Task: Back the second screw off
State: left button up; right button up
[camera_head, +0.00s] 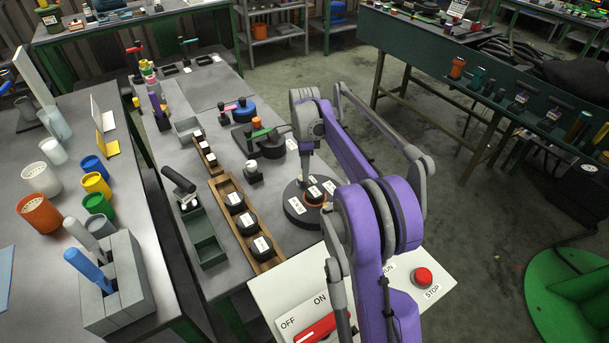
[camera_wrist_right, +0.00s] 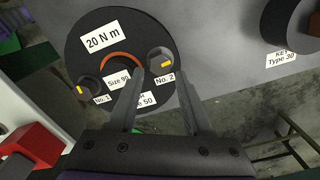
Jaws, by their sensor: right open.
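In the right wrist view, a dark round disc (camera_wrist_right: 86,45) carries a "20 N m" label and an orange ring (camera_wrist_right: 122,62). The second screw (camera_wrist_right: 159,59), a grey round head with a yellow mark, sits on it above the "No. 2" label. The first screw (camera_wrist_right: 88,86) is at the disc's left, by "No. 1". My right gripper (camera_wrist_right: 160,80) is open, its fingertips apart just below the second screw, with nothing visibly held. In the head view the disc (camera_head: 292,207) lies on the table under my right gripper (camera_head: 307,178). My left gripper is not in view.
A panel with a red STOP button (camera_head: 423,277) and a red ON/OFF switch (camera_head: 316,329) is at the table's front. A wooden tray (camera_head: 222,187) with black labelled parts stands left of the disc. A black round part (camera_wrist_right: 292,22) is at the wrist view's right.

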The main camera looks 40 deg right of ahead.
jog(key=shift+f, duration=1.5)
jog(key=shift+c, duration=0.3)
grip_shut()
